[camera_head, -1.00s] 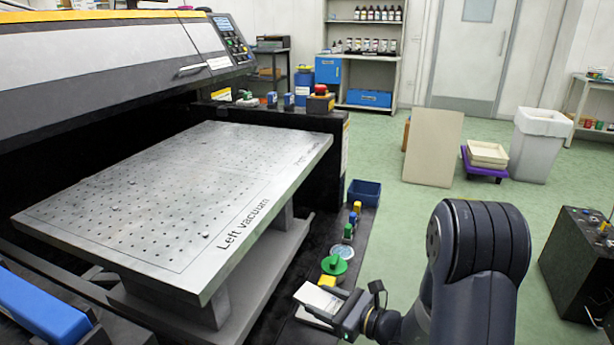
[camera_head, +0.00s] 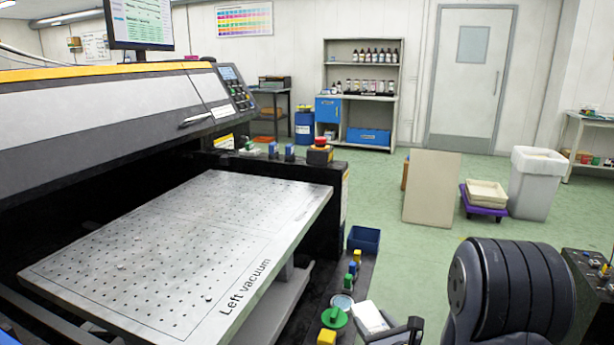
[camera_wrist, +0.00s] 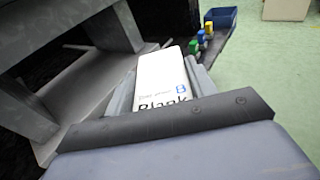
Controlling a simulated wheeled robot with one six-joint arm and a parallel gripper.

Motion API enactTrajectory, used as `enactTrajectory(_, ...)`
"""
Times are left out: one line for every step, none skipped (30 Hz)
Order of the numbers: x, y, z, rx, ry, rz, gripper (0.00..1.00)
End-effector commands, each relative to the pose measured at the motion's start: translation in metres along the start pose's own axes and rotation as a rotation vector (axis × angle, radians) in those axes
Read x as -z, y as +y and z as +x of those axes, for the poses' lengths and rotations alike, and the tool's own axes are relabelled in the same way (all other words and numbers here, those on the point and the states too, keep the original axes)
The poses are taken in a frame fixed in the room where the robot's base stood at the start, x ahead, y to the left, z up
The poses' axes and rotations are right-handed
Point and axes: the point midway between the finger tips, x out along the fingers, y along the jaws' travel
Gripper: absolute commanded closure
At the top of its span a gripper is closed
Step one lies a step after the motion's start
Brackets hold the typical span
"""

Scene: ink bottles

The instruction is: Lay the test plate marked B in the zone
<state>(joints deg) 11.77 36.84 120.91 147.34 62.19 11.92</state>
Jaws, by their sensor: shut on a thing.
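The perforated metal vacuum table (camera_head: 190,255), labelled "Left vacuum", lies to the left, apart from the plate. I cannot make out the zone's outline for certain; a thin line runs along the table's edge.
A ledge beside the table carries a green knob (camera_head: 334,317), several small coloured blocks (camera_head: 352,268) and a blue bin (camera_head: 363,239). The printer body (camera_head: 110,115) overhangs the table's far left. A leaning board (camera_head: 431,188) and a white bin (camera_head: 536,183) stand on the open green floor.

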Motion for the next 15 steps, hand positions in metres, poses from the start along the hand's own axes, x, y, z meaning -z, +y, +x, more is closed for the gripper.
enactTrajectory(-0.018, 0.0, -0.003, 0.0, -0.001, 0.0, 0.72)
enactTrajectory(-0.023, 0.0, -0.003, -0.001, -0.001, 0.0, 0.72)
enactTrajectory(-0.029, 0.0, -0.004, -0.001, -0.001, 0.0, 0.72)
enactTrajectory(-0.035, 0.0, -0.005, -0.001, -0.001, 0.0, 0.72)
enactTrajectory(-0.04, 0.0, -0.006, -0.001, -0.001, 0.0, 0.72)
enactTrajectory(-0.047, 0.0, -0.007, -0.001, -0.001, 0.0, 0.72)
enactTrajectory(-0.053, 0.0, -0.008, -0.001, -0.001, 0.0, 0.72)
enactTrajectory(-0.058, 0.0, -0.009, -0.001, -0.001, 0.0, 0.72)
enactTrajectory(-0.066, 0.0, -0.01, -0.001, -0.001, 0.0, 0.72)
enactTrajectory(-0.071, 0.0, -0.011, -0.001, -0.001, 0.0, 0.72)
enactTrajectory(-0.077, 0.0, -0.011, -0.001, -0.001, 0.0, 0.72)
enactTrajectory(-0.084, 0.0, -0.013, -0.001, -0.001, 0.0, 0.72)
enactTrajectory(-0.09, 0.0, -0.013, -0.001, -0.001, 0.0, 0.72)
enactTrajectory(-0.096, 0.0, -0.014, -0.001, -0.001, 0.0, 0.72)
enactTrajectory(-0.103, 0.0, -0.015, -0.001, -0.001, 0.0, 0.72)
